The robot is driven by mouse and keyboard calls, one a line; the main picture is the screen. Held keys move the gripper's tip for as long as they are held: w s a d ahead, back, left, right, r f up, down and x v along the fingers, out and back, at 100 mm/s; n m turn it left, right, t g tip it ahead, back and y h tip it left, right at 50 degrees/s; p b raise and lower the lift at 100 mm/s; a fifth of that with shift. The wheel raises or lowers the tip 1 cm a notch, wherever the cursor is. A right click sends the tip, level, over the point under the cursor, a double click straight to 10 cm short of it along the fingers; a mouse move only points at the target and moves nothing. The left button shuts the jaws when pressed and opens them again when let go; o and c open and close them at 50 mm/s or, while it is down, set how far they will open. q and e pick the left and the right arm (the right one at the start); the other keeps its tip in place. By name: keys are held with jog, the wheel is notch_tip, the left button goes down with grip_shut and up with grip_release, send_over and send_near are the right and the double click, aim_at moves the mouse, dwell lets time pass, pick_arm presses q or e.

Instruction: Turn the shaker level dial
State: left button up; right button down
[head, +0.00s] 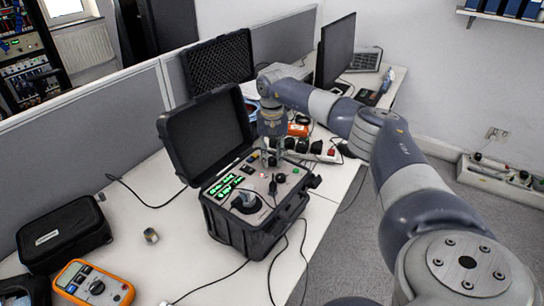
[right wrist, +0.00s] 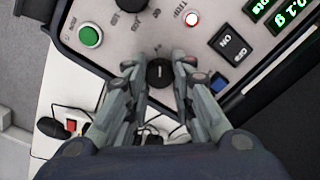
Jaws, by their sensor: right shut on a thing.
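The shaker calibrator is an open black case (head: 262,236) on the white bench, with its lid raised at the back left and a light control panel facing up. My right gripper (head: 272,157) comes down over the far part of the panel. In the right wrist view its two fingers (right wrist: 159,68) stand either side of a small black dial (right wrist: 159,74) with a pale pointer mark, shut on it. The dial's own label is mostly hidden by the fingers. My left gripper is not in view.
The panel also has another black knob (right wrist: 131,5), a green button (right wrist: 90,36), a lit red trip light (right wrist: 191,19), an on/off rocker switch (right wrist: 231,46) and green displays (right wrist: 292,10). An orange multimeter (head: 92,285) and a black pouch (head: 62,232) lie to the left.

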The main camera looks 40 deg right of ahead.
aim_at(272, 159)
jog(key=shift+n, duration=0.6)
jog(key=c, duration=1.3)
grip_release()
jog(key=shift+c, duration=0.2)
notch_tip(272, 159, up, 12)
